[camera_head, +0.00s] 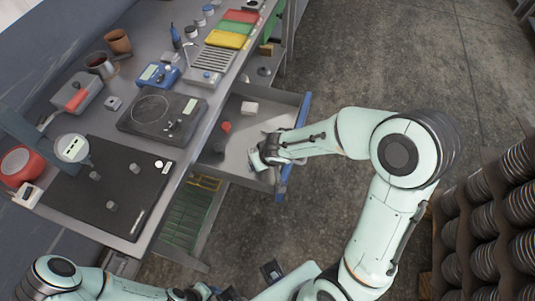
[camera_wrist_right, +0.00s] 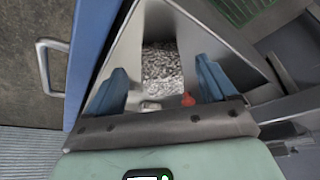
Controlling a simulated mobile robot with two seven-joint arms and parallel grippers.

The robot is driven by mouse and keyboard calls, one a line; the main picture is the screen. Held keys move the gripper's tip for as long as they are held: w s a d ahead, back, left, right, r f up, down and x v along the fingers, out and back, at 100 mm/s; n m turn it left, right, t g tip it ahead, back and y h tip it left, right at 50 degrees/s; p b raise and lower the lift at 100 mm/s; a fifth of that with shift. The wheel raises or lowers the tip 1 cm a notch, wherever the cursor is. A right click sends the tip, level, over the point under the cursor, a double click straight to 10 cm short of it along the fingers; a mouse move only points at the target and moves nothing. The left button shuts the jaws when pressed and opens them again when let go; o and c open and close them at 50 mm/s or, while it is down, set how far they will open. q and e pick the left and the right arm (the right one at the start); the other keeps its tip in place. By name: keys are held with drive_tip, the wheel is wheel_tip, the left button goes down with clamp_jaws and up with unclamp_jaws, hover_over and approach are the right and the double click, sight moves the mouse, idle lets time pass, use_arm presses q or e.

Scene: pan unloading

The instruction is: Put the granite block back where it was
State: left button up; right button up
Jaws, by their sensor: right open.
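A speckled grey granite block (camera_wrist_right: 163,68) shows in the right wrist view, inside an open drawer, between the fingertips in the picture. My right gripper (camera_wrist_right: 160,88) is open, with a blue finger on each side; I see no clear contact with the block. In the head view the right gripper (camera_head: 262,158) is at the near end of the open drawer (camera_head: 272,97) and largely hides the block. My left gripper (camera_head: 205,293) is at the bottom edge of the head view, partly cut off; its jaws are unclear.
The drawer also holds a pale block (camera_head: 250,108) and a red-topped item (camera_head: 226,127). The blue drawer front (camera_head: 303,112) stands out over the floor. The bench holds a dark plate (camera_head: 105,185) with several small grey pieces, a turntable-like device (camera_head: 150,110) and colored trays (camera_head: 229,40).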

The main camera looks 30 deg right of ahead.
use_arm(q)
drive_tip(key=shift+w+r+p, duration=0.35)
drive_tip(key=shift+r, duration=0.25)
drive_tip(key=shift+w+r+p, duration=0.3)
drive_tip(key=shift+r+p, duration=0.05)
drive_tip(key=shift+r, duration=0.2)
use_arm(e)
drive_tip(key=v, duration=0.7)
